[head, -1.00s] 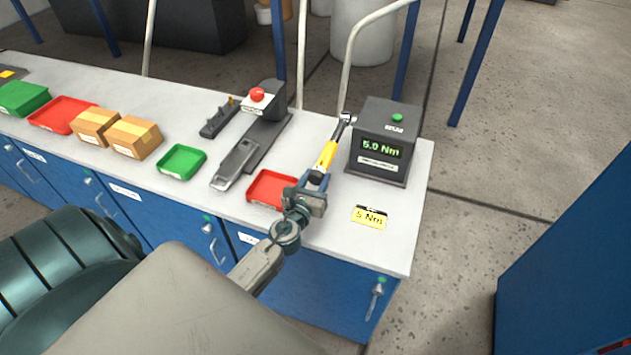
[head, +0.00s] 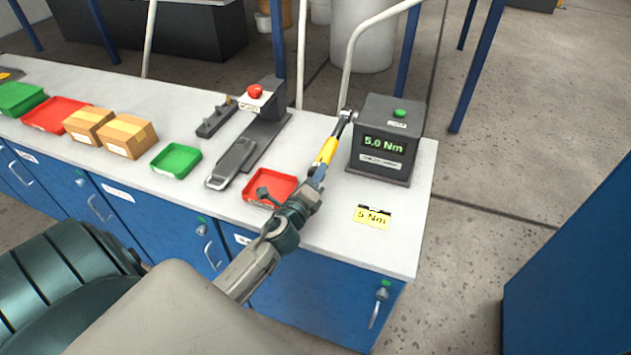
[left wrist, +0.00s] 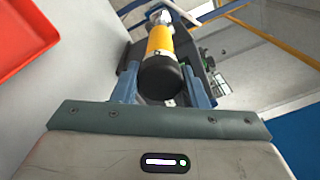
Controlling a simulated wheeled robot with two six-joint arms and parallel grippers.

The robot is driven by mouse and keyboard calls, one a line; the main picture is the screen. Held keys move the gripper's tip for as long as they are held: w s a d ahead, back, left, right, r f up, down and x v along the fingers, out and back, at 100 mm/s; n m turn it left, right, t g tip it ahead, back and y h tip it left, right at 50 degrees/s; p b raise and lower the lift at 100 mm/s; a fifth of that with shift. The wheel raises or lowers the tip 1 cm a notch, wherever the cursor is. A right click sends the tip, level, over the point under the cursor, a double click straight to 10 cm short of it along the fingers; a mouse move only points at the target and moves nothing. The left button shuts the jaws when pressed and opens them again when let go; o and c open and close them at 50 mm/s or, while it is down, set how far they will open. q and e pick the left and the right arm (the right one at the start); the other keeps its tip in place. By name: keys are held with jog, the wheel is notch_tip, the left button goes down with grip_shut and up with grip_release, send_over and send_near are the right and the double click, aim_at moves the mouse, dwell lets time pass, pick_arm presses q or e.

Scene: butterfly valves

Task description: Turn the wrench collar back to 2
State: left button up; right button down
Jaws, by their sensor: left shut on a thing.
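The torque wrench (head: 328,151) has a yellow sleeve and a silver head set at the grey tester (head: 383,150), whose green display reads 5.0 Nm. In the left wrist view the wrench's black handle end (left wrist: 160,79) and yellow sleeve (left wrist: 159,42) lie between the blue fingers. My left gripper (head: 317,175) is shut on the wrench at its near end. In the left wrist view the left gripper (left wrist: 160,88) has one finger on each side of the handle. The collar's scale marks are too small to read. My right gripper is not in view.
A red tray (head: 270,187) lies just left of my left gripper. A yellow 5 Nm card (head: 372,218) lies on the bench right of it. A grey fixture with a red button (head: 255,92) stands behind. The bench front right is mostly clear.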

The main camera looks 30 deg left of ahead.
pick_arm(q)
jog(key=n+b, duration=0.1)
jog(key=n, duration=0.1)
jog(key=n+b, duration=0.4)
jog(key=shift+f, duration=0.35)
jog(key=n+b, duration=0.4)
jog(key=n, duration=0.1)
jog(key=shift+n+t+b, duration=0.3)
jog(key=shift+n, duration=0.1)
jog(key=shift+n+b, duration=0.75)
jog(key=shift+n, duration=0.25)
jog(key=n+b, duration=0.2)
jog(key=shift+n+y, duration=0.3)
jog(key=shift+n, duration=0.1)
jog(key=shift+n+b, duration=0.55)
jog(key=shift+n, duration=0.35)
jog(key=shift+r+n+b, duration=0.1)
jog(key=shift+n+b, duration=0.5)
jog(key=shift+n, duration=0.7)
jog(key=shift+r+n+b, duration=0.1)
jog(key=shift+n+b, duration=0.3)
jog(key=shift+n, duration=0.2)
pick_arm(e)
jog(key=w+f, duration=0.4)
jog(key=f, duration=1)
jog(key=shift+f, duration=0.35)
